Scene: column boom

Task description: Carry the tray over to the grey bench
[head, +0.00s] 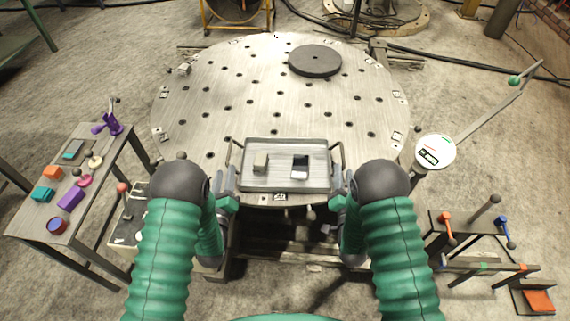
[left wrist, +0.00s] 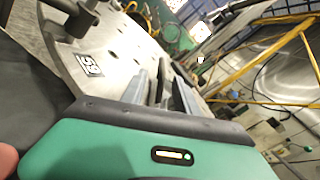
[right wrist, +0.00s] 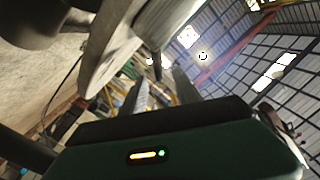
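The grey metal tray (head: 283,183) lies near the front edge of the round perforated metal table (head: 210,110). It carries a small beige block (head: 260,162) and a dark and white block (head: 300,167). A bar handle stands at each short side. My left gripper (head: 229,184) is beside the left handle (head: 230,151), and my right gripper (head: 339,186) is beside the right handle (head: 340,153). A grey-topped bench (head: 48,212) with several small items stands at the left.
A dark round disc (head: 315,60) lies at the table's back. A white round device (head: 435,151) stands at the table's right. A low stand (head: 465,235) with orange and blue clamps is at lower right. Bare floor (head: 120,60) shows behind the left bench; cables cross the back.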

